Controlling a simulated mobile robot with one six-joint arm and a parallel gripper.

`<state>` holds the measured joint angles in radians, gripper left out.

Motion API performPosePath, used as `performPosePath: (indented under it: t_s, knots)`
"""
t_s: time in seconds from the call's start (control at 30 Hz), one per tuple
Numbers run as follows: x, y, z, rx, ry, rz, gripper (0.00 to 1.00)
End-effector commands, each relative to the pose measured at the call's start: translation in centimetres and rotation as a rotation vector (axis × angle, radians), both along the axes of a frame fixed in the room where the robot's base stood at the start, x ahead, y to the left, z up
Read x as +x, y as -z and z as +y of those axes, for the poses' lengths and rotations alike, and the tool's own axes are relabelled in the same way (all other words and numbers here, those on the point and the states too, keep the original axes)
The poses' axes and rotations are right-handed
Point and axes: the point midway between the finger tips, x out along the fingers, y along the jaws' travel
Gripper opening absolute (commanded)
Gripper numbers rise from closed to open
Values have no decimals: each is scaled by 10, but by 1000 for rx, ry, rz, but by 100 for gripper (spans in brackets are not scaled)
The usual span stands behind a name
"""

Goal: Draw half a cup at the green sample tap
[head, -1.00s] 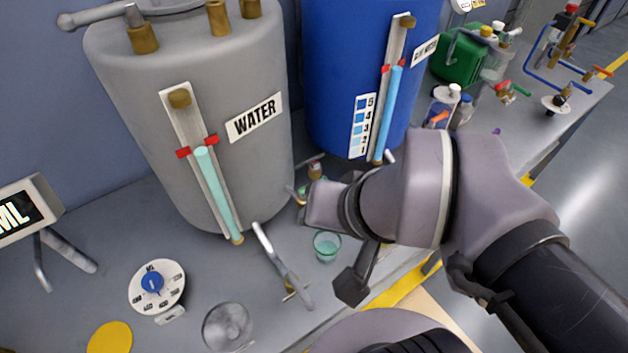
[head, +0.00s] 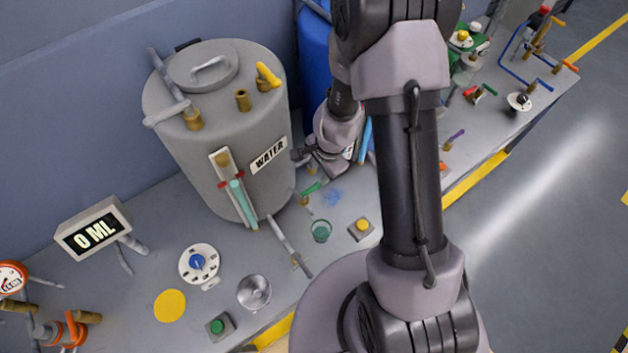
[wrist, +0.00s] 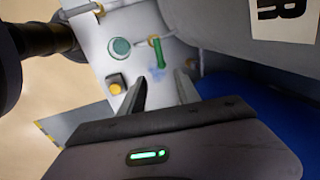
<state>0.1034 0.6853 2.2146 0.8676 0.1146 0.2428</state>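The green sample tap (head: 311,188) has a green lever and sits low at the front of the grey water tank (head: 225,150). Its green lever also shows in the wrist view (wrist: 159,54). A clear cup (head: 321,231) with a teal tint stands upright on the bench in front of the tap; it shows in the wrist view as a teal disc (wrist: 120,47). I cannot tell its liquid level. My gripper (wrist: 163,84) is open and empty, its fingers apart. In the head view it is beside the tank, behind and right of the tap, touching nothing I can make out.
A blue splash mark (head: 332,196) lies on the bench near the tap. A yellow button box (head: 361,228) stands right of the cup. A metal bowl (head: 254,291), a dial (head: 198,263) and a display reading 0 ML (head: 93,228) are to the left.

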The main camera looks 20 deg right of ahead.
Motion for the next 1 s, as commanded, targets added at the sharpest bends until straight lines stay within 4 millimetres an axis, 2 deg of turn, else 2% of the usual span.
performPosePath:
  t_s: [0.03, 0.2, 0.4, 0.53, 0.8, 0.87, 1.0]
  knots:
    - [3, 28, 1, 1, 0, 1, 39]
    - [12, 76, 5, 1, -1, 1, 39]
    - [20, 108, 7, 0, -3, 0, 39]
    - [22, 115, 7, 1, -3, -1, 39]
    - [22, 114, 7, 1, -3, -1, 39]
    - [22, 114, 7, 1, -3, -1, 29]
    - [22, 114, 8, 1, -3, -1, 1]
